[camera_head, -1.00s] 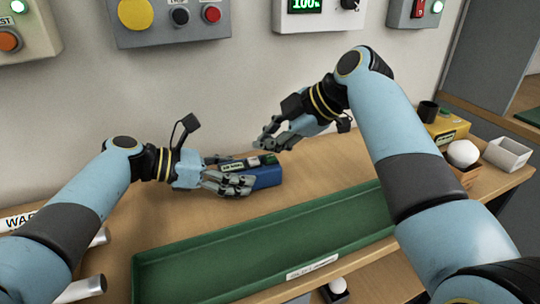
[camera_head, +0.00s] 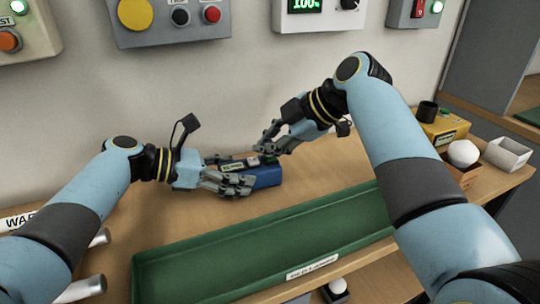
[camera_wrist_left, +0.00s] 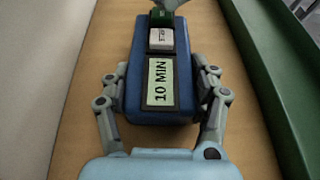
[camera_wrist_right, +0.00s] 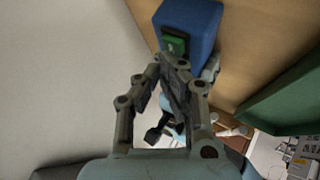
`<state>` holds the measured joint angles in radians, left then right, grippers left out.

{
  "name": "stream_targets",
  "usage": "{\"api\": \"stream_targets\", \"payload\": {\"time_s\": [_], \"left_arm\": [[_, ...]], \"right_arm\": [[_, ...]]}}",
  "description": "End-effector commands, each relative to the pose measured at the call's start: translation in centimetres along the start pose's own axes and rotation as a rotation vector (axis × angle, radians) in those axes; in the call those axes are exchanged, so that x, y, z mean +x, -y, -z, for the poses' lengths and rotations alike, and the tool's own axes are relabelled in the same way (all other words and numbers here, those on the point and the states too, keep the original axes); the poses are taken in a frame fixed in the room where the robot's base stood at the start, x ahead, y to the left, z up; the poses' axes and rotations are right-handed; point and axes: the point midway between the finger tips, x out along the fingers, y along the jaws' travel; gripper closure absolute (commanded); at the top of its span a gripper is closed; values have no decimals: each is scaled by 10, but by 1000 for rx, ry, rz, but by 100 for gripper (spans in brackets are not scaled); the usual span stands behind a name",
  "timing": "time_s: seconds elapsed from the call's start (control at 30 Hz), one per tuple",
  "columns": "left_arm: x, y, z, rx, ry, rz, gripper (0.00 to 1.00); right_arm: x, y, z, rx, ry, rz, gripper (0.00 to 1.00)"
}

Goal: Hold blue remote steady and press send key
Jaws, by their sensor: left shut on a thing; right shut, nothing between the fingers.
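The blue remote (camera_head: 268,178) lies on the wooden bench with a "10 MIN" display (camera_wrist_left: 161,82), a white key (camera_wrist_left: 161,39) and a green key (camera_wrist_left: 160,17) in a row. The green key also shows in the right wrist view (camera_wrist_right: 173,44); its lettering is too small to read. My left gripper (camera_head: 240,174) is shut on the remote, one finger along each long side. My right gripper (camera_head: 272,148) is shut and empty, with its fingertips at the green key. I cannot tell whether they touch it or whether it is pressed down.
A long green tray (camera_head: 200,260) runs along the bench front, close to the remote. Wall boxes with buttons (camera_head: 165,20) hang behind. At the right stand a yellow box (camera_head: 447,128), a white ball (camera_head: 463,153) and a white open box (camera_head: 508,153).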

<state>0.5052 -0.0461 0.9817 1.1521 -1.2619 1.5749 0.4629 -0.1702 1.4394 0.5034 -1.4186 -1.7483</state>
Motion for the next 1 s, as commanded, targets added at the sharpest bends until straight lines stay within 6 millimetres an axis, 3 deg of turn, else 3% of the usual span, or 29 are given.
{"api": "stream_targets", "payload": {"time_s": [1.0], "left_arm": [[0, 0, 0, 0, 0, 0, 78]], "right_arm": [[6, 4, -5, 0, 0, 0, 100]]}}
